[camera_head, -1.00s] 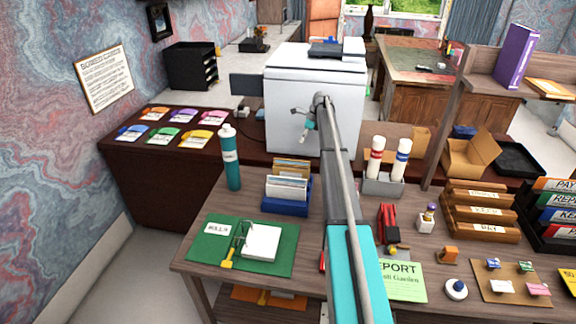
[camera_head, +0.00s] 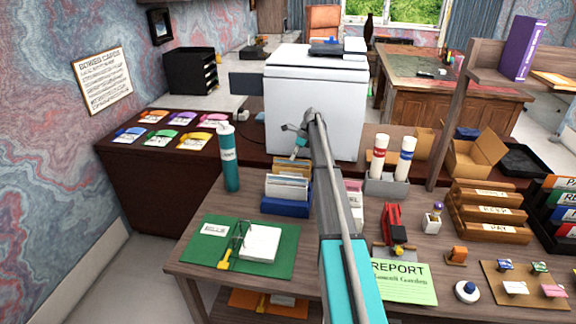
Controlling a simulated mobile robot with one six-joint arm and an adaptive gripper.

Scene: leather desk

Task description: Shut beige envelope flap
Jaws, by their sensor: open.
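I cannot pick out a beige envelope with certainty in this view. Several coloured envelope-like packets (camera_head: 160,138) with white labels lie in two rows on the dark cabinet at left. Upright beige and white cards or envelopes (camera_head: 288,184) stand in a blue holder (camera_head: 285,206) on the wooden desk. My gripper (camera_head: 297,146) is open and small in the picture, at the far end of my arm, in front of the white printer's lower front. It appears empty. My arm crosses the middle of the view and hides part of the desk.
A teal bottle (camera_head: 228,158) stands left of the blue holder. Red and blue marker-like tubes (camera_head: 404,158), wooden trays (camera_head: 488,210) and a green report sheet (camera_head: 405,285) are to the right. The printer (camera_head: 330,90) stands behind.

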